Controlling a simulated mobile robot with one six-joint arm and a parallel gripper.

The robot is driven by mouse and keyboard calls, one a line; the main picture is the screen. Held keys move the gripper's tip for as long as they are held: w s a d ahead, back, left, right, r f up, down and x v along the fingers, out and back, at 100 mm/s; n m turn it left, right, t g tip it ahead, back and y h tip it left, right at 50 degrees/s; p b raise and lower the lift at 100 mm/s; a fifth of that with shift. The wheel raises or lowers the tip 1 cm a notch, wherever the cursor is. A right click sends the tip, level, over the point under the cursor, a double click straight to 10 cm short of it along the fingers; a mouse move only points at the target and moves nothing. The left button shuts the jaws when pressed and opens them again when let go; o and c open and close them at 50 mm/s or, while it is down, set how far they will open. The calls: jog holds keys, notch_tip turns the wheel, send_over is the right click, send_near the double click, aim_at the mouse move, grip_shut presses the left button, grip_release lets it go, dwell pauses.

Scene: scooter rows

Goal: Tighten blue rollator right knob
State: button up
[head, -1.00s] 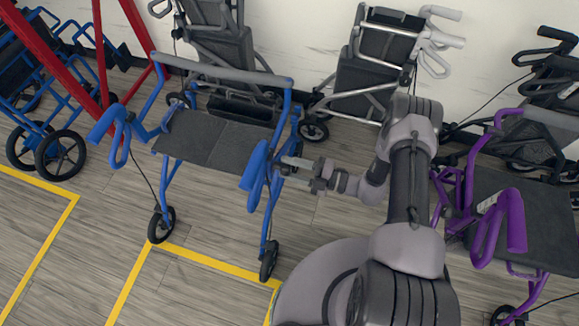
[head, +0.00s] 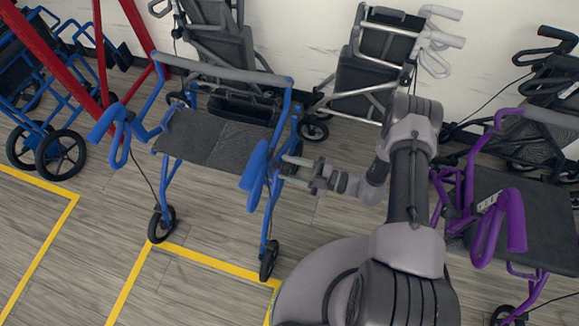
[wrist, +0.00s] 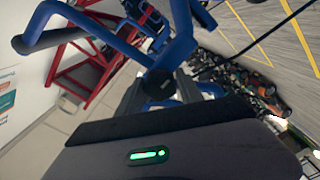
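The blue rollator (head: 222,75) stands left of my arm in the head view, with a dark seat and blue handles. Its right-hand handle (head: 257,175) is beside my gripper (head: 288,169). My gripper points left at the right side of the frame, with two fingers apart. I cannot make out the right knob in the head view; the handle and fingers crowd that spot. In the wrist view, blue tubes (wrist: 180,45) cross above the gripper body, with a dark round part (wrist: 160,84) that may be the knob. Contact cannot be told.
A purple rollator (head: 512,225) stands to the right of my arm. A grey-framed walker (head: 375,65) is behind, by the wall. A red frame (head: 100,50) and another blue wheeled chair (head: 45,140) are at left. Yellow lines (head: 205,262) mark the open floor in front.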

jog(key=shift+o, duration=1.3)
jog(key=p+v, duration=0.3)
jog(key=v, duration=0.9)
